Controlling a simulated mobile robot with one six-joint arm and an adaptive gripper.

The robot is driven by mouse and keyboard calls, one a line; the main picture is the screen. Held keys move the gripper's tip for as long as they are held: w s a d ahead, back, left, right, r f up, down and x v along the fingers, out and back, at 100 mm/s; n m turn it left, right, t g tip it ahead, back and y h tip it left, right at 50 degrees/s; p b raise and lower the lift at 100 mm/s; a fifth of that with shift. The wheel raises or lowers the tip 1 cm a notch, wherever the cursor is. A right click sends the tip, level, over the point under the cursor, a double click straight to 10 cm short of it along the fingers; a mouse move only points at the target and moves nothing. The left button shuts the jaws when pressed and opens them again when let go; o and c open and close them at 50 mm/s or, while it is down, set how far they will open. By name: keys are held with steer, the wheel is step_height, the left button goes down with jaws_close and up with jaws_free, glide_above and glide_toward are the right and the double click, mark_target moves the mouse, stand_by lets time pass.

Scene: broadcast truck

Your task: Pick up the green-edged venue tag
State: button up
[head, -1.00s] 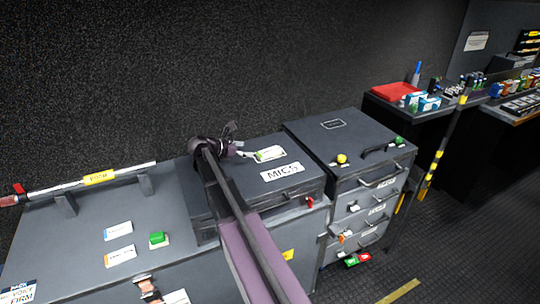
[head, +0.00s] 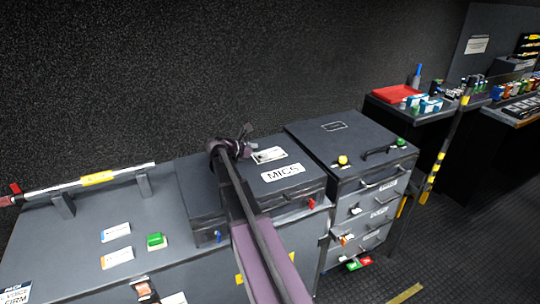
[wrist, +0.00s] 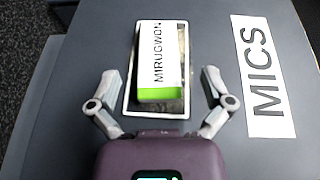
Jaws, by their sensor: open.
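The green-edged venue tag (wrist: 161,58) is a white card reading "MIRUGWON" with a bright green band along its near edge. It lies in a dark, pale-bordered rectangle on the lid of the grey MICS case. In the head view the tag (head: 269,155) shows small, just right of my gripper (head: 243,139). In the wrist view my gripper (wrist: 160,82) is open. Its two fingers stand on the left and right of the tag's green end, apart from it. Height above the lid is hard to tell.
A white MICS label (wrist: 265,78) lies right of the tag. A taller drawer case (head: 335,145) stands right of the MICS case, with a yellow knob (head: 343,160) on top. The left bench holds white cards and a green block (head: 155,240). The dark wall is behind.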

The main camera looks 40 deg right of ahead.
mark_target(272, 151)
steer(key=shift+b+x, duration=0.8)
steer(key=shift+x, duration=1.6)
steer(key=shift+w, duration=0.1)
steer(key=c, duration=1.1)
